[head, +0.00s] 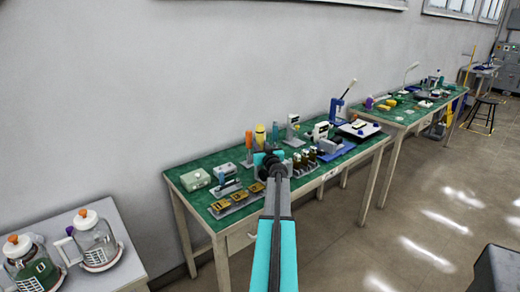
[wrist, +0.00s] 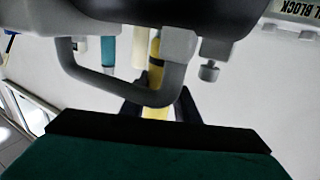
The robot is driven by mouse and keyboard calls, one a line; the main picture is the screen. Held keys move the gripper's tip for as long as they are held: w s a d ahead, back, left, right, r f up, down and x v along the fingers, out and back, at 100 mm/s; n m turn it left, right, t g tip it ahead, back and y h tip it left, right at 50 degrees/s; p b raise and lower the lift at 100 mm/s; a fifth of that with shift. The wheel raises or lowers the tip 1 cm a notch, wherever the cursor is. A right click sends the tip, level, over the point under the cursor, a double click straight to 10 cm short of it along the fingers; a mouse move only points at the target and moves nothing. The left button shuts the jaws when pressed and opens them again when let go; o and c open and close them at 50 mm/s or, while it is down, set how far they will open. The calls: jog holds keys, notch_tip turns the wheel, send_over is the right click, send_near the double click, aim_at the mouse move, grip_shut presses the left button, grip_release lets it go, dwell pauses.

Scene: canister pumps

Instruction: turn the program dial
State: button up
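My gripper (head: 270,164) is dark and reaches over the near green-topped table (head: 215,165) in the head view, at the end of my turquoise and grey arm. Its fingers are too small there to tell their state. A pale green box (head: 195,180) stands at the table's left end, with small details on its top. I cannot make out which part is the program dial. In the wrist view, a dark body with a grey loop handle (wrist: 120,92) and a small grey knob (wrist: 209,70) fill the top. Dark shapes stand behind the loop, on either side of something yellow.
Brown bottles (head: 305,157), yellow parts in a grey tray (head: 232,202) and upright tools (head: 260,135) crowd the table around my gripper. Two glass canisters with orange knobs (head: 95,240) stand on a grey bench at lower left.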

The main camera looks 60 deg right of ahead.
aim_at(260, 125)
grip_shut()
jog(key=shift+r, duration=0.15)
jog(key=shift+r, duration=4.9)
